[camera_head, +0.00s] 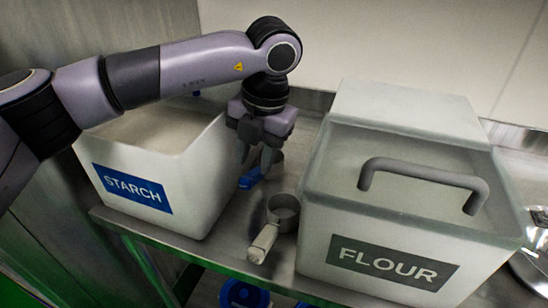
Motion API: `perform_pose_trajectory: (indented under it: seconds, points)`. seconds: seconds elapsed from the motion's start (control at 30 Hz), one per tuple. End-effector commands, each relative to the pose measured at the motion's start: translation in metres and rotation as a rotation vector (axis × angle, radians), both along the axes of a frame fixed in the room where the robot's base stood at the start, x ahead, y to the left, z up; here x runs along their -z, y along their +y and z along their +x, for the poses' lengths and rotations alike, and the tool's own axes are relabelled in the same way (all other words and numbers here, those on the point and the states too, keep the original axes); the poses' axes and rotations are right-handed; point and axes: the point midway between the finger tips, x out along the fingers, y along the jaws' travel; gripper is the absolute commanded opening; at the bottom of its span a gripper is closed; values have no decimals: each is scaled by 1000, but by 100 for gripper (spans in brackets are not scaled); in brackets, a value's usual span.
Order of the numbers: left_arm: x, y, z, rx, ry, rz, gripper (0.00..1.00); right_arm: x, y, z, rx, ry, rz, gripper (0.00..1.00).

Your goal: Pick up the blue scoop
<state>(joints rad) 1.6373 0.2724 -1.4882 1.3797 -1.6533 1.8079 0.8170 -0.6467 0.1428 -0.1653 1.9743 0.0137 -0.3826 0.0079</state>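The blue scoop (249,179) lies on the metal shelf between the starch bin and the flour bin. Its blue handle shows below my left gripper, and a small metal cup shows just right of the fingers. My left gripper (257,163) points down over the scoop with its two fingers apart. A gap shows between the fingers, and I see nothing clamped in them. The gripper hides part of the scoop, and I cannot tell whether a finger touches it. My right gripper is not in view.
The open white starch bin (202,190) stands left, under my arm. The lidded flour bin (330,225) with a grey handle stands right. A white-handled scoop (264,243) lies nearer the shelf front. Metal bowls (535,268) stand far right. Blue round items (243,294) show below the shelf.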

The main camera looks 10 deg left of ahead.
Motion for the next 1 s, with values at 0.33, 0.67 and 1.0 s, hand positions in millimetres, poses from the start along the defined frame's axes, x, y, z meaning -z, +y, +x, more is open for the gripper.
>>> perform_pose_trajectory:
  seconds: [0.33, 0.67, 1.0]
  points:
    - [35, 6, -2, -1, 10, 6, 38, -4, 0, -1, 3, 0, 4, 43]
    - [71, 10, -1, -1, 7, 4, 38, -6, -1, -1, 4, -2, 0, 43]
    - [71, 10, -1, -1, 6, 4, 0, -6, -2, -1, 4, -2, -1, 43]
